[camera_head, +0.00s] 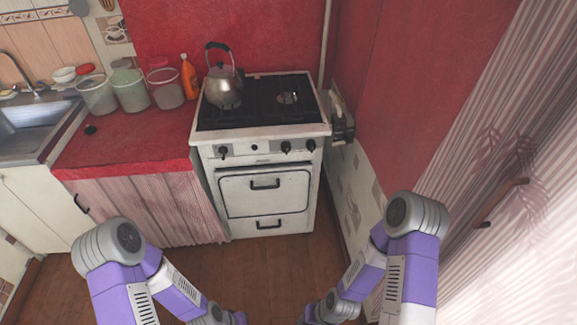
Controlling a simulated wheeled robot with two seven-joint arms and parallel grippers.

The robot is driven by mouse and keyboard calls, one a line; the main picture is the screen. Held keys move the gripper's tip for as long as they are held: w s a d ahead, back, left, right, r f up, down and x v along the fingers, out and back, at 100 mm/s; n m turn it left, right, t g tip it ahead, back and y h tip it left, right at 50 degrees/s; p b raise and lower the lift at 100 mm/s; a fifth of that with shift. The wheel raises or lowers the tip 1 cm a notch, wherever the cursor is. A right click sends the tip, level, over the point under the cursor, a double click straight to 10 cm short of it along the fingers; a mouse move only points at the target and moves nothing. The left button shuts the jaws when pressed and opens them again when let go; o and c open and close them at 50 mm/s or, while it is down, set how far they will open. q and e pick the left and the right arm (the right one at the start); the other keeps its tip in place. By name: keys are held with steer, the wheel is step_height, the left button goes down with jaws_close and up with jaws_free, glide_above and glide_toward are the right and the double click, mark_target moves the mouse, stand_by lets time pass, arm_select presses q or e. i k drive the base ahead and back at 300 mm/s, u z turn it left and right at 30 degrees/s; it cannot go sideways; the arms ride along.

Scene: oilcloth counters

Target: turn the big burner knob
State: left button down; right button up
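The white stove (265,208) stands against the red wall, with a row of dark knobs on its front panel. One knob (223,152) is at the left, a smaller round one (254,147) is near the middle, and two more, an inner right knob (286,147) and an outer right knob (311,145), are at the right. I cannot tell which of them belongs to the big burner. My two arms reach down to the bottom edge of the picture, well short of the stove. Both grippers are out of the frame.
A metal kettle (223,87) stands on the left of the black cooktop (258,112). Jars and an orange bottle (189,77) stand on the red counter (125,140) at left. Wooden floor (255,265) is open before the stove. A wall closes the right side.

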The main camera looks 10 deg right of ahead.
mark_target(286, 145)
steer(key=u, duration=0.45)
steer(key=i, duration=1.1)
